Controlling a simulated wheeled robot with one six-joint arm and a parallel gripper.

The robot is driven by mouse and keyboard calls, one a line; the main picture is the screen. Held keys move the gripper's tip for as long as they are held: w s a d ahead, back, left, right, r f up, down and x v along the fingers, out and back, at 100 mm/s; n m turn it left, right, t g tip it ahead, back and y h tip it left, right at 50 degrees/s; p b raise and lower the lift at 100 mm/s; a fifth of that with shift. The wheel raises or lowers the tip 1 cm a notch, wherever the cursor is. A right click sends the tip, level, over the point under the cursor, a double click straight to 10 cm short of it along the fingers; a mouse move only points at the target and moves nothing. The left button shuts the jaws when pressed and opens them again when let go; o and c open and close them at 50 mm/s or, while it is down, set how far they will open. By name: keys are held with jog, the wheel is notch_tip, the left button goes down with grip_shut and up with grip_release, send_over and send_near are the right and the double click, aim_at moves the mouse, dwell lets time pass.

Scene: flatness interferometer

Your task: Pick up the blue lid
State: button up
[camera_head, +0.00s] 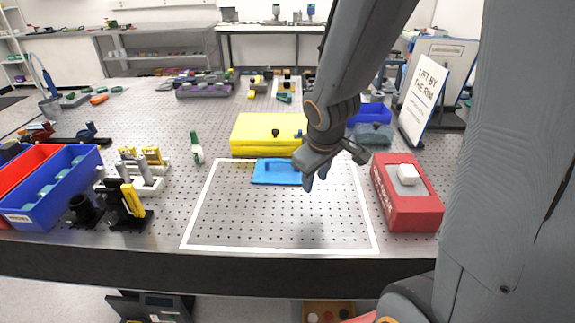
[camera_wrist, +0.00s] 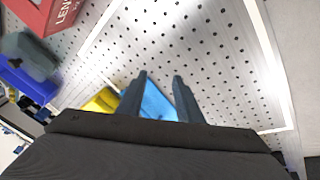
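The blue lid (camera_head: 276,171) lies flat on the perforated table, inside the white outlined area near its back edge, just in front of a yellow case (camera_head: 262,134). A raised part shows on its top. My gripper (camera_head: 316,181) is above the table at the lid's right end and hides part of that end. In the wrist view, the lid (camera_wrist: 158,103) shows between and beyond the two fingers of my gripper (camera_wrist: 160,82). The fingers are apart with nothing held between them. The lower part of the lid is hidden by the gripper body in that view.
A red box (camera_head: 408,212) with a white block on top stands right of the outlined area. A sign (camera_head: 423,95), a grey-blue case (camera_head: 374,134) and a blue bin (camera_head: 368,114) are behind it. Holders and bins (camera_head: 48,200) stand left. The outlined area's front (camera_head: 275,225) is clear.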

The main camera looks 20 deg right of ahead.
jog(key=w+r+n+t+p, duration=0.1)
jog(key=w+r+n+t, duration=0.1)
jog(key=w+n, duration=0.4)
jog(key=n+t+y, duration=0.1)
jog(key=n+y, duration=0.2)
jog(key=n, duration=0.2)
send_near(282, 161)
jog(key=x, duration=0.3)
jog(key=shift+f, duration=0.25)
jog(key=shift+x, duration=2.65)
jog(key=shift+w+r, duration=0.15)
jog(key=shift+c, duration=0.2)
grip_shut()
